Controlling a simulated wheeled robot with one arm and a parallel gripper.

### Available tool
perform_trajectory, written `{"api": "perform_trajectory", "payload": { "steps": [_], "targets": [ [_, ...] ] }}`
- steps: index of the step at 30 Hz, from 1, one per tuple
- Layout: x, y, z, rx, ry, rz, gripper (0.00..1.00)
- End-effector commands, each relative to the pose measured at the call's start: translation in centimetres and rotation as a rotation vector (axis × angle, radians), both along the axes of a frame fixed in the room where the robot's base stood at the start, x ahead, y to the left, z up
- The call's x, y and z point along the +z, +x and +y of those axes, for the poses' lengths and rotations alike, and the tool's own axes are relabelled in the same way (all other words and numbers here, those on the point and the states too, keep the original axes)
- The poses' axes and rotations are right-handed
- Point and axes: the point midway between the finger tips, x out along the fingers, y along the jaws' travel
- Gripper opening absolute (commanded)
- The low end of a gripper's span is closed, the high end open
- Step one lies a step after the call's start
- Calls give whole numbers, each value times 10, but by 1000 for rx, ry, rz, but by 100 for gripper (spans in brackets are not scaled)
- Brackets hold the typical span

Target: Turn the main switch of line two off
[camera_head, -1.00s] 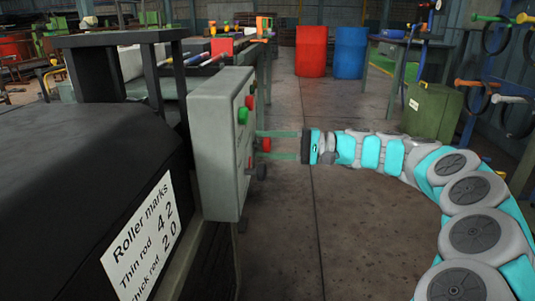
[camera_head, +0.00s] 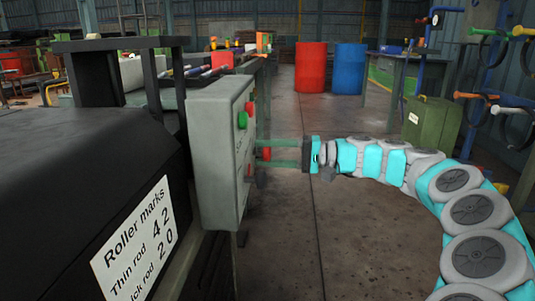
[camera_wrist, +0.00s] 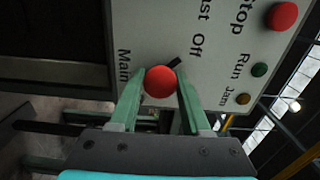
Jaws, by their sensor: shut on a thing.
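The grey control box (camera_head: 222,150) stands at the left centre of the head view, its labelled face turned to the right. The wrist view shows that face (camera_wrist: 222,60) rotated, with the words "Main", "Off", "Stop", "Run" and "Jam". A red round knob (camera_wrist: 160,82) sits beside "Main"; it also shows in the head view (camera_head: 266,154). My gripper (camera_wrist: 158,88) is shut on this knob, one green finger on each side. A short black bar (camera_wrist: 174,63) shows just past the knob, angled toward "Off". No line number is readable.
The face also carries a large red button (camera_wrist: 283,16), a green button (camera_wrist: 260,69) and an amber one (camera_wrist: 242,99). A black machine (camera_head: 90,190) fills the left. The floor (camera_head: 300,220) before the box is clear.

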Motion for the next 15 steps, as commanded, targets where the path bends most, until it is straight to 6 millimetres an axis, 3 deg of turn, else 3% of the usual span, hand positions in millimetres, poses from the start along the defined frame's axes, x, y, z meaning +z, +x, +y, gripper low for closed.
{"api": "perform_trajectory", "payload": {
  "steps": [1,8,15],
  "targets": [
    [-1,-1,1,3,-2,1,48],
    [-1,0,0,1,-1,1,74],
    [0,0,0,0,-1,1,75]
  ]
}}
